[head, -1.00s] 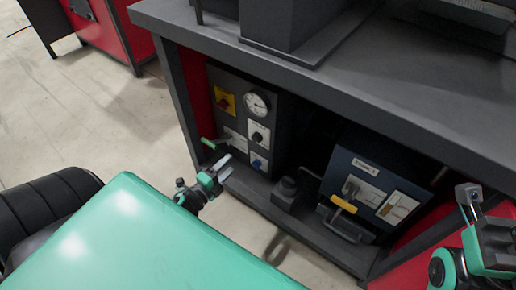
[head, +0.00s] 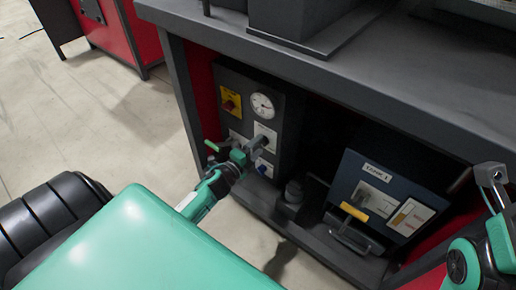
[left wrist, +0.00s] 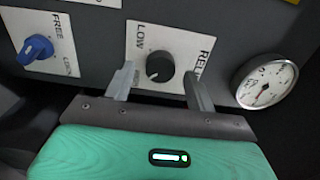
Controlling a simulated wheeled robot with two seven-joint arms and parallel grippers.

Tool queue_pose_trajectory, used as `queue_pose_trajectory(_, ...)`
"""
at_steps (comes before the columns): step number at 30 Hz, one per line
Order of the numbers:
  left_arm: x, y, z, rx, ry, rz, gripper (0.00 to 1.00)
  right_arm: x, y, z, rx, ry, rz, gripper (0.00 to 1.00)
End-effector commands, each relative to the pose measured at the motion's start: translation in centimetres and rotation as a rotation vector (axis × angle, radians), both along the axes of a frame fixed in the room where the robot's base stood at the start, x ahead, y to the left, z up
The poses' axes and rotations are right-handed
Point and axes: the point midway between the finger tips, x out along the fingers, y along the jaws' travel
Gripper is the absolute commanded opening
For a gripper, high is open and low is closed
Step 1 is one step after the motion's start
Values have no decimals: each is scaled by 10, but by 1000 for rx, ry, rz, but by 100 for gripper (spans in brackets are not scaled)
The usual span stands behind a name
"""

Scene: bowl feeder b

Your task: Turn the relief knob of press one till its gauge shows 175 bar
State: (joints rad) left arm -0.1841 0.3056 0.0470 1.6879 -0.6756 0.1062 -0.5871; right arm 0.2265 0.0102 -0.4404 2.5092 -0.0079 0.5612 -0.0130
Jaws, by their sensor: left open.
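The relief knob (left wrist: 159,66) is a round black knob on a white plate marked LOW, with partly hidden lettering at right. In the left wrist view it stands between the two fingertips of my open left gripper (head: 256,146), with a gap on each side. My right gripper (head: 491,174) is at the right edge.
A blue knob (left wrist: 36,47) sits on a neighbouring plate. A blue box marked TANK 1 (head: 351,178) with a yellow-handled part stands right. The bench top (head: 380,90) overhangs the panel. Another red bench is behind left.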

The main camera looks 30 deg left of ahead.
Motion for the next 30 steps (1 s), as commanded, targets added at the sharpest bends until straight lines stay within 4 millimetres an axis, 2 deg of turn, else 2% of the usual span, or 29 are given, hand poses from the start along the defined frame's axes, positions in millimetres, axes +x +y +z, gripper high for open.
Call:
queue_pose_trajectory(4,9,0,-1,2,1,1,56,-1,2,1,-3,-6,4,36)
queue_pose_trajectory(13,11,0,0,1,1,1,56,-3,3,4,-4,-21,8,36)
queue_pose_trajectory(14,11,0,0,1,1,1,54,-3,3,4,-4,-21,8,36)
queue_pose_trajectory(18,11,0,0,1,1,1,27,-3,3,4,-5,-20,9,36)
queue_pose_trajectory(21,11,0,0,1,1,1,12,-3,3,3,-4,-17,9,36)
queue_pose_trajectory(30,11,-1,2,-36,4,1,12,-1,1,5,1,-3,5,36)
